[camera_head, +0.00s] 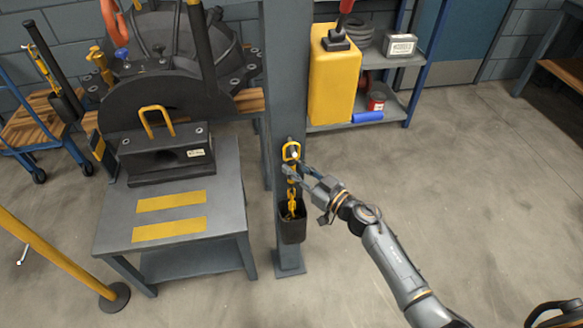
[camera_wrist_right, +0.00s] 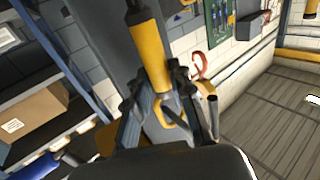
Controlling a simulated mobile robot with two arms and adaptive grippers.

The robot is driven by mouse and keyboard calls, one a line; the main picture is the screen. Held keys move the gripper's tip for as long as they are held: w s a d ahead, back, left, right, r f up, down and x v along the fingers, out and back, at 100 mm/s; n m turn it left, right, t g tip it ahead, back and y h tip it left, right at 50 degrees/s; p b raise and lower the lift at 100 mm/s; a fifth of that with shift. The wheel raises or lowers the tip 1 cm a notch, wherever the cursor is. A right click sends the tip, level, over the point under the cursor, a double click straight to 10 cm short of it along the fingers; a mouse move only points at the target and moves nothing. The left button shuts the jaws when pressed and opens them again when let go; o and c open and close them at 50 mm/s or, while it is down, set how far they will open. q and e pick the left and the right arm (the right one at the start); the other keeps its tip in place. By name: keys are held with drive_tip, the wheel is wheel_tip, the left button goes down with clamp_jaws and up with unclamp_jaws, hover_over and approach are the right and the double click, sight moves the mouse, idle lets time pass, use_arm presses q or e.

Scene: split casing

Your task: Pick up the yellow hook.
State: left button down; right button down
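The yellow hook (camera_head: 291,151) hangs on the front of a grey steel post, above a yellow chain (camera_head: 291,206) that drops into a dark holder (camera_head: 292,226). My right gripper (camera_head: 295,170) is at the post, just below the hook's upper ring, and hides part of the hook. In the right wrist view a yellow hook body (camera_wrist_right: 151,52) lies between the spread fingers of my right gripper (camera_wrist_right: 160,82). The fingers look open around it; contact cannot be made out.
The grey post (camera_head: 287,90) stands close behind the hook. A grey table (camera_head: 230,190) with a dark block (camera_head: 165,155) is to the left. A shelf (camera_head: 395,112) with a yellow canister (camera_head: 333,80) is behind right.

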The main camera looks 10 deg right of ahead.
drive_tip(key=shift+r, duration=0.15)
drive_tip(key=shift+r, duration=0.3)
drive_tip(key=s+r+p, duration=0.1)
drive_tip(key=s+r, duration=0.1)
drive_tip(key=s, duration=1.6)
drive_tip(key=shift+r, duration=0.3)
